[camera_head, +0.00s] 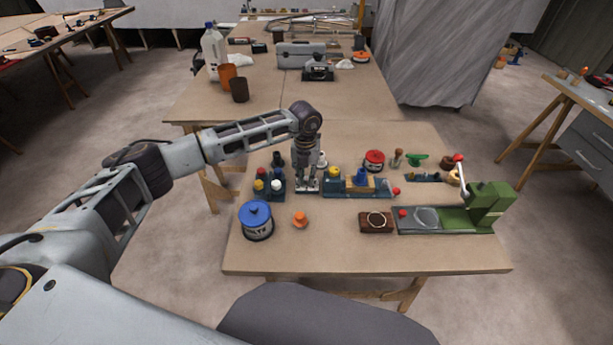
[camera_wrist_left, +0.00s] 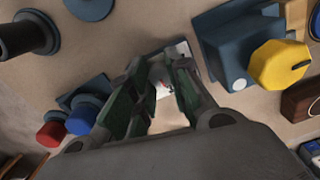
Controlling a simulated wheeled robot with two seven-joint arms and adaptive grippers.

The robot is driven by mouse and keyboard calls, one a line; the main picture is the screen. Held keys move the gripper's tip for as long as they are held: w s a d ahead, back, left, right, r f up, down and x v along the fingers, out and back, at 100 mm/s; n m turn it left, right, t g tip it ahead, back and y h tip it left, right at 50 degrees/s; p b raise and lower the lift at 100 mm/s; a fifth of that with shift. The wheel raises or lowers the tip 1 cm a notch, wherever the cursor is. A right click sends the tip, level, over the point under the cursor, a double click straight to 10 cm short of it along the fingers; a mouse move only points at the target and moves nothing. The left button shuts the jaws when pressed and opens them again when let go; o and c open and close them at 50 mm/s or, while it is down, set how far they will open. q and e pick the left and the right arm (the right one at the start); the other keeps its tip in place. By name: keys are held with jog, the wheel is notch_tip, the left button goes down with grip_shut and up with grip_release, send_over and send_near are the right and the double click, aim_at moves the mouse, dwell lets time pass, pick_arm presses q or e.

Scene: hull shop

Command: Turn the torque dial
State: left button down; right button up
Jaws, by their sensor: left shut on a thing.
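My left gripper (camera_head: 307,184) points straight down at the table, between a block of coloured knobs and a blue fixture. In the left wrist view its fingers (camera_wrist_left: 164,88) are closed around a small pale thing with a red mark (camera_wrist_left: 162,91), which I take to be the torque dial. The fingers hide most of it, so its angle cannot be read. A pale plate (camera_head: 313,188) shows at its foot, and its edge also shows in the left wrist view (camera_wrist_left: 184,50). My right gripper is in neither view.
The blue fixture (camera_head: 345,192) with a yellow knob (camera_wrist_left: 280,64) stands close on the right. The coloured-knob block (camera_head: 268,196) is close on the left. A blue-lidded tin (camera_head: 257,220), an orange knob (camera_head: 300,220) and a green press (camera_head: 486,205) are nearby. The front table edge is clear.

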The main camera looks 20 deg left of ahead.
aim_at(305, 178)
pick_arm(q)
jog(key=c, duration=1.3)
grip_release()
jog(key=shift+r, duration=0.1)
notch_tip(305, 178, up, 12)
jog(key=shift+a, duration=0.15)
